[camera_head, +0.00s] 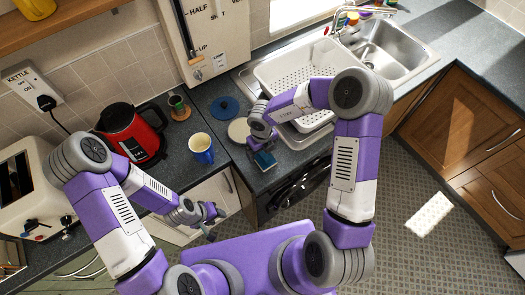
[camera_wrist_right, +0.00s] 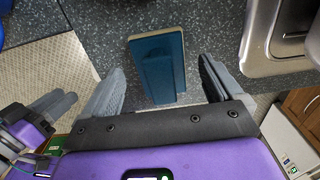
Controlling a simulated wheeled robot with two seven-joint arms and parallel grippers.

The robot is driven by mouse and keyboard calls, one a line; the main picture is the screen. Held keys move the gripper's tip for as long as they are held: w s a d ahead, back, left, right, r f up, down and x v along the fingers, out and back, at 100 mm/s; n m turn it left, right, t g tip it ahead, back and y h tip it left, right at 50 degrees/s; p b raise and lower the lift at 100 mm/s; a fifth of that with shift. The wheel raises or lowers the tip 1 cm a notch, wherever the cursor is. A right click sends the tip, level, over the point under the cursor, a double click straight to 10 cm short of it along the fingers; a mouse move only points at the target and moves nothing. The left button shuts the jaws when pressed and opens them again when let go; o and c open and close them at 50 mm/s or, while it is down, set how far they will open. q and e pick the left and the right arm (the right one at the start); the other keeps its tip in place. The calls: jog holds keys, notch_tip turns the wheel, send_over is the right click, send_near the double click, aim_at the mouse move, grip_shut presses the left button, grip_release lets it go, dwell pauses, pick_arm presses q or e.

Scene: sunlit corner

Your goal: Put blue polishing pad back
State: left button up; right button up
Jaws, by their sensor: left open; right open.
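The blue polishing pad (camera_head: 264,159) lies near the front edge of the dark counter, just below my right gripper (camera_head: 262,142). In the right wrist view the pad (camera_wrist_right: 158,65) is a blue block with a raised middle and a pale edge. It sits between the open fingers of my right gripper (camera_wrist_right: 161,78), with a gap on each side. My left gripper (camera_head: 212,213) is open and empty, low in front of the counter at the left. My right arm hides part of the counter around the pad.
A white dish rack (camera_head: 268,76) and a sink (camera_head: 392,50) are at the right.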

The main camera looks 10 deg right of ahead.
notch_tip(320, 180, up, 11)
jog(key=p, duration=0.1)
jog(key=shift+f+p, duration=0.15)
jog(key=shift+p, duration=0.25)
